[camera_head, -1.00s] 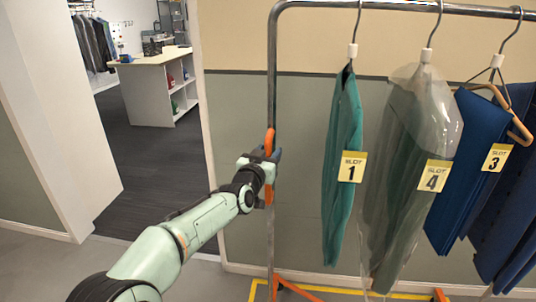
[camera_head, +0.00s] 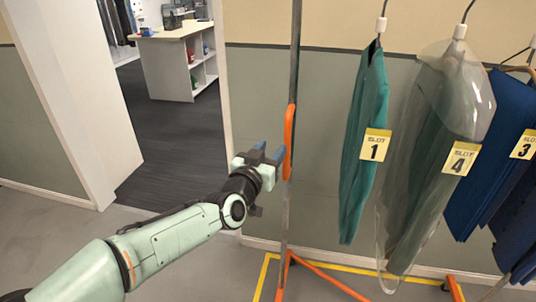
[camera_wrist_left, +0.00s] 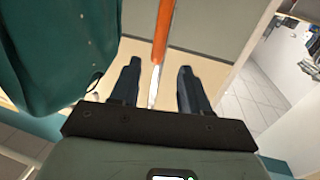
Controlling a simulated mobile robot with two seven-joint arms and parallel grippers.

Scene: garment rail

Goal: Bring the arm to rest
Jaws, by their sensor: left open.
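My left arm reaches in from the lower left in the head view, and its gripper (camera_head: 270,153) is open beside the orange handle (camera_head: 289,140) on the rail's upright post. In the left wrist view the two dark fingers (camera_wrist_left: 160,85) stand apart with nothing gripped between them. The orange handle (camera_wrist_left: 163,30) shows beyond the fingertips, apart from them as far as I can tell. My right gripper is in neither view.
The garment rail post (camera_head: 295,60) stands just right of my left gripper. A teal garment (camera_head: 362,150) tagged slot 1, a bagged garment (camera_head: 425,170) tagged slot 4 and blue garments (camera_head: 490,150) hang to the right. An open doorway and a white counter (camera_head: 165,65) lie behind left.

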